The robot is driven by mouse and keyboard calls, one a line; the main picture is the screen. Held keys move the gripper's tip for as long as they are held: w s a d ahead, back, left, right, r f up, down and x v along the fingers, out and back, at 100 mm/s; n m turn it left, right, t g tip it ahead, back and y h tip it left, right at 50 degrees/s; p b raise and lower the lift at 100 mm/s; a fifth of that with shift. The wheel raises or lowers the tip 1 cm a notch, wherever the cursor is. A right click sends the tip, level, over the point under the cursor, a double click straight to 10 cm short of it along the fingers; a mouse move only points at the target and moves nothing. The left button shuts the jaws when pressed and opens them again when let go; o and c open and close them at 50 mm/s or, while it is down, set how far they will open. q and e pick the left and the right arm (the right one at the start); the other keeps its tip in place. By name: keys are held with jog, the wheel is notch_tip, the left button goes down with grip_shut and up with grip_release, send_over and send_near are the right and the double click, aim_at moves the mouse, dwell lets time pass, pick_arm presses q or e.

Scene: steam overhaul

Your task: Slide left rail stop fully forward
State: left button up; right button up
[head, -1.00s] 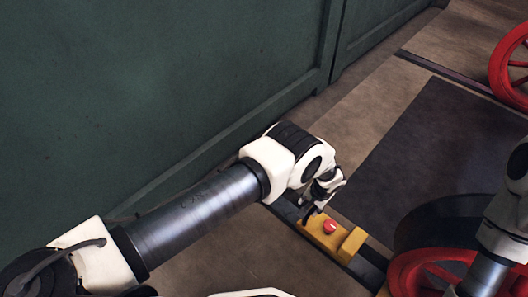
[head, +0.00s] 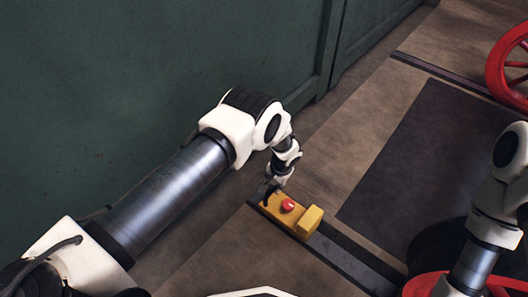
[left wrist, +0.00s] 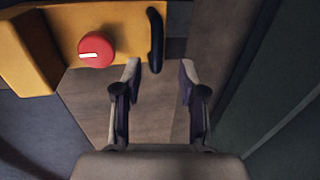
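The left rail stop (head: 292,213) is a yellow block with a red knob (head: 287,205) and a raised right end. It sits on the dark floor rail (head: 350,262), close to the rail's upper-left end. My left gripper (head: 272,184) is at the stop's upper-left end, by its black handle. In the left wrist view, the stop (left wrist: 52,42) is at the upper left, and the black handle (left wrist: 156,40) stands upright at its right end. The fingers of the left gripper (left wrist: 159,68) are spread, with the handle's lower end between their tips and no clear contact. My right gripper is out of view.
A green wall (head: 140,90) runs along the left, near my left arm. Red wheels (head: 510,65) stand at the right. A dark floor panel (head: 430,150) lies beyond the stop. The rail right of the stop is clear.

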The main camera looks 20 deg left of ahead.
pick_arm(q)
notch_tip(320, 180, up, 13)
jog(key=s+a+p, duration=0.1)
jog(key=p, duration=0.8)
jog(key=shift+s+a+n+p, duration=0.2)
jog(key=shift+a+n+p, duration=0.05)
jog(key=shift+n+p, duration=0.05)
